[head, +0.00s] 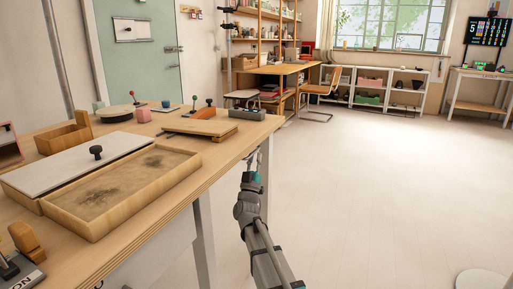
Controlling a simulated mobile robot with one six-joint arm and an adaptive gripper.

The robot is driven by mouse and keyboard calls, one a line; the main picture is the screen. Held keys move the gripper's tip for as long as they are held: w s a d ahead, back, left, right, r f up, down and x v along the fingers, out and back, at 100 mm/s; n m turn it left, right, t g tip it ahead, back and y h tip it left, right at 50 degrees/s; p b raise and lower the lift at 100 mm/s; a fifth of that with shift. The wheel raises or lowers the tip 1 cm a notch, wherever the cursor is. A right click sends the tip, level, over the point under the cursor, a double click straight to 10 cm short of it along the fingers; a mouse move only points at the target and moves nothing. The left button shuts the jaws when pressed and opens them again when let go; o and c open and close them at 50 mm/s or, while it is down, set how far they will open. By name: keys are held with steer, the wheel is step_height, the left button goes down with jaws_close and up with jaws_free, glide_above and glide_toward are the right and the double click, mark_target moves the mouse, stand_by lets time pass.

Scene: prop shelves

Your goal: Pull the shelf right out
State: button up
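My gripper (253,158) is at the end of my arm, beside the right edge of the workbench. It is small and dark in the head view, and its fingers cannot be made out clearly. I cannot tell whether it touches the bench. Tall wooden shelves (268,14) holding several items stand against the back wall. A low white shelf unit (376,68) with bins stands under the window. My gripper is far from both. Which shelf the task means is not clear from this view.
The wooden workbench (160,222) fills the left side. It holds a shallow wooden tray (125,190), a grey-white board with a black knob (60,172), a flat wooden board (200,128) and several small props. A desk and chair (318,90) stand behind.

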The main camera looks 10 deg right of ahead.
steer(key=shift+p+x, duration=0.6)
steer(key=shift+x, duration=0.7)
jaws_close()
steer(key=shift+d, duration=0.1)
